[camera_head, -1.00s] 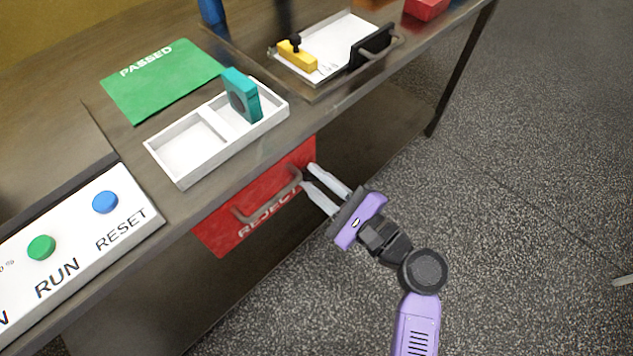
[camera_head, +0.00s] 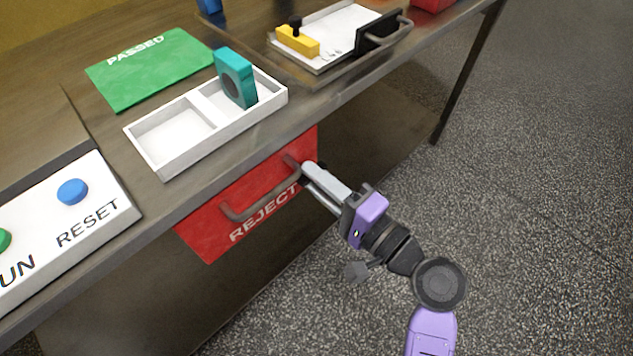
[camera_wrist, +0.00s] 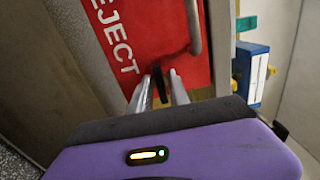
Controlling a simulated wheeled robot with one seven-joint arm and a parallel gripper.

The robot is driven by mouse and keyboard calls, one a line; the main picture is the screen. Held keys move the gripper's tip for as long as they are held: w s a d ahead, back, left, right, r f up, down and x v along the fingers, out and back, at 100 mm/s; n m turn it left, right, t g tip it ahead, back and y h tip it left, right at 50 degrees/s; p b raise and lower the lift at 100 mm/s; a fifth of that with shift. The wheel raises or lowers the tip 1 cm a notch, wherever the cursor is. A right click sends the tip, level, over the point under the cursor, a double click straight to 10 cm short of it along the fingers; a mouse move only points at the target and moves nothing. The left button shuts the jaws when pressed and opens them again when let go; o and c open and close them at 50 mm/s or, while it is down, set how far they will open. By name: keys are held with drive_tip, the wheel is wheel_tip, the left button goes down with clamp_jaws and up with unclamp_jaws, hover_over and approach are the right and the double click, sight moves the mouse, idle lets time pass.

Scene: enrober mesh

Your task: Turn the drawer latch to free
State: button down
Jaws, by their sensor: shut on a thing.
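The red drawer front (camera_head: 250,205) marked REJECT is set under the counter; it fills the upper middle of the wrist view (camera_wrist: 150,35). Its grey bar handle (camera_head: 262,195) also shows in the wrist view (camera_wrist: 194,28). My gripper (camera_head: 307,174) is at the right end of the drawer front, beside the handle's right end. In the wrist view its two fingers (camera_wrist: 160,86) are shut on a small dark upright piece, the latch (camera_wrist: 160,80). The fingers hide much of the latch, and its turn angle cannot be told. The drawer looks closed.
Above the drawer, a white two-part tray (camera_head: 150,157) holds a teal block (camera_head: 236,78). A green PASSED mat (camera_head: 150,70), a button panel (camera_head: 105,215) and a framed tray with a dark handle (camera_head: 345,62) share the counter (camera_head: 300,118). Open floor lies right.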

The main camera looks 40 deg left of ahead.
drive_tip(key=shift+n, duration=0.4)
drive_tip(key=c, duration=1.5)
unclamp_jaws()
drive_tip(key=shift+s+d+p, duration=0.15)
drive_tip(key=shift+s+d, duration=0.05)
drive_tip(key=shift+d, duration=1.75)
drive_tip(key=shift+s+d+p, duration=0.15)
drive_tip(key=shift+d, duration=1.8)
